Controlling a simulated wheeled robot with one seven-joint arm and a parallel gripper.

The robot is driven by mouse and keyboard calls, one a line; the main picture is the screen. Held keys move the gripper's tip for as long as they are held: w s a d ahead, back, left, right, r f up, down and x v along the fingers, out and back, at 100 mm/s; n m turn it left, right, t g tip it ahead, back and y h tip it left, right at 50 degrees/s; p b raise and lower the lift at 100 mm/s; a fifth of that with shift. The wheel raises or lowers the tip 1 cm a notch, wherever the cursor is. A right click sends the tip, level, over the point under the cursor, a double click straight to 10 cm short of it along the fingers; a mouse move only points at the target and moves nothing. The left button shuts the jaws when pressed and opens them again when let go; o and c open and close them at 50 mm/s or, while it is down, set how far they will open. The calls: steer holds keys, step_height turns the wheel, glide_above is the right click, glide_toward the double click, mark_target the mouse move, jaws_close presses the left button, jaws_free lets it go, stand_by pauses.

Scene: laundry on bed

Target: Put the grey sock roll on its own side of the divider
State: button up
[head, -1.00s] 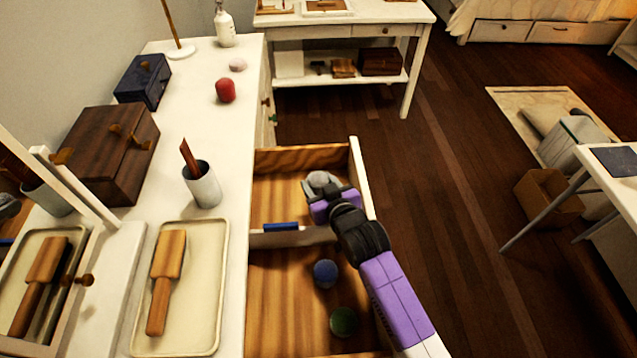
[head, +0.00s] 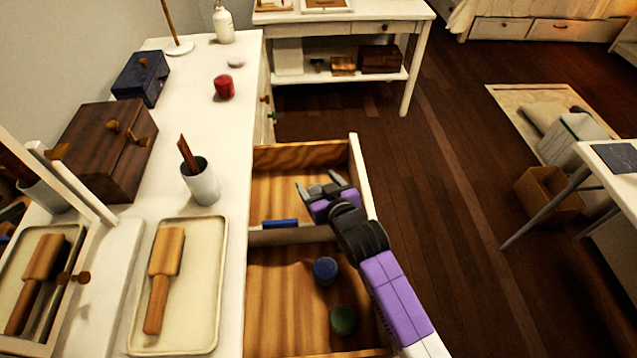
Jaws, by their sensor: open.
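The open drawer (head: 354,165) has a divider (head: 300,236) across it, with a blue strip (head: 280,223) on top. The grey sock roll (head: 315,190) is in the far compartment, beyond the divider, and is partly hidden by my gripper. My gripper (head: 320,185) is open over that compartment, its fingers spread on either side of the roll. I cannot tell whether they still touch it. A blue roll (head: 325,270) and a green roll (head: 343,319) lie in the near compartment.
The white dresser top (head: 215,120) runs along the left of the drawer. It bears a cup (head: 201,183), a tray (head: 210,300) with a wooden brush (head: 163,280), a brown box (head: 105,150) and a red item (head: 224,87).

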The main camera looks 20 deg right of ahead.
steer(key=shift+r+p, duration=0.35)
steer(key=shift+r, duration=0.15)
steer(key=v, duration=1.2)
steer(key=shift+r, duration=0.15)
steer(key=s+a+r+n+t+y, duration=0.1)
steer(key=s+r+t, duration=0.25)
steer(key=r, duration=0.35)
steer(key=s+d+r+m+g, duration=0.1)
steer(key=s+g, duration=0.1)
steer(key=s, duration=2.6)
steer(key=shift+s+h, duration=0.35)
steer(key=shift+h, duration=0.05)
